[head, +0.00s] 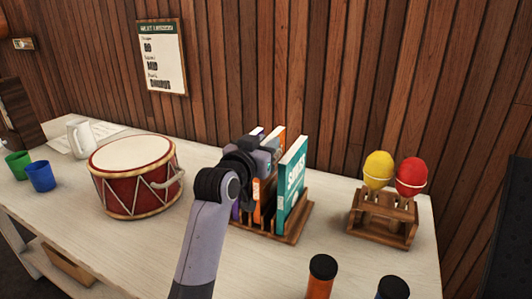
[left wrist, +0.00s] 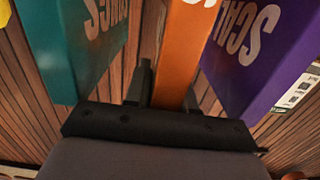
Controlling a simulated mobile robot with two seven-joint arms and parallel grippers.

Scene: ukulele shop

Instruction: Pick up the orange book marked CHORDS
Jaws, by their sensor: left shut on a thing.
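The orange book (head: 257,208) stands upright in a wooden rack (head: 290,232), between a purple book (head: 235,211) and a teal book (head: 293,180). My left gripper (head: 252,158) is over the rack and covers much of the orange book in the head view. In the left wrist view, the fingers of my left gripper (left wrist: 166,84) are shut on the orange book (left wrist: 186,45). The teal book (left wrist: 72,45) and purple book (left wrist: 262,50) stand on either side, apart from it. The title on the orange book cannot be read. My right gripper is not in view.
A red drum (head: 136,188) stands left of the rack. A wooden stand (head: 384,227) with yellow and red maracas is to the right. Two capped bottles (head: 320,278) are at the front. Blue and green cups (head: 40,176) and a white pitcher (head: 81,138) sit at the far left.

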